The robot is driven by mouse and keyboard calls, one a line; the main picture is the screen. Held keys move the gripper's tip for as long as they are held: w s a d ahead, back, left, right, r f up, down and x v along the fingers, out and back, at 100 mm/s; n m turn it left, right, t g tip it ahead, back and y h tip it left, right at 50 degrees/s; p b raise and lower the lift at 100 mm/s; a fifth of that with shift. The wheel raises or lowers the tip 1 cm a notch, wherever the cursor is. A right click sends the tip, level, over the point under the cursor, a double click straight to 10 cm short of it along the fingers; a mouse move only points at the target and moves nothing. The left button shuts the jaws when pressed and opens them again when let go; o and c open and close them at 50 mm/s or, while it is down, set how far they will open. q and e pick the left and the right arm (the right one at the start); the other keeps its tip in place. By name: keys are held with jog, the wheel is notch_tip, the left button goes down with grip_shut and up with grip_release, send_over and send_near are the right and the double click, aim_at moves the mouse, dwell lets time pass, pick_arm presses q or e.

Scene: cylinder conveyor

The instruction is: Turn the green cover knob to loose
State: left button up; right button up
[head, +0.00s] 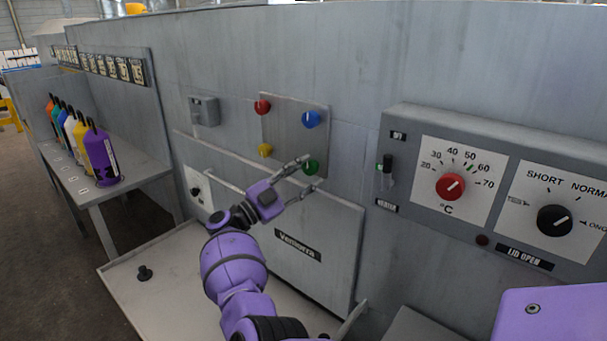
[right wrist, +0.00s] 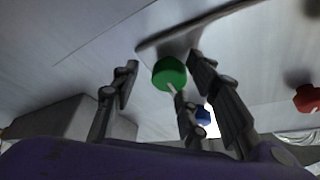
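The green knob (head: 310,167) is at the lower right corner of a small grey panel (head: 290,135) on the machine wall. My right gripper (head: 311,174) is at this knob, with one fingertip above it and the other below it. In the right wrist view the green knob (right wrist: 169,74) shows between the spread fingers of the right gripper (right wrist: 164,70), with a gap on the left side. A pale pointer line shows on its edge. Whether any finger touches the knob I cannot tell. My left gripper is not in view.
Red (head: 262,107), blue (head: 311,119) and yellow (head: 265,150) knobs share the panel. A lid (head: 330,235) is below. A control box (head: 500,170) with dials juts out at right. Several coloured bottles stand on a table (head: 130,175) at left.

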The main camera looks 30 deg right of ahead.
jog(key=shift+f, duration=0.15)
jog(key=shift+w+r, duration=0.2)
jog(key=shift+a, duration=0.2)
jog(key=v, duration=1.1)
jog(key=shift+a+f, duration=0.2)
jog(key=shift+a, duration=0.15)
jog(key=shift+s+a, duration=0.1)
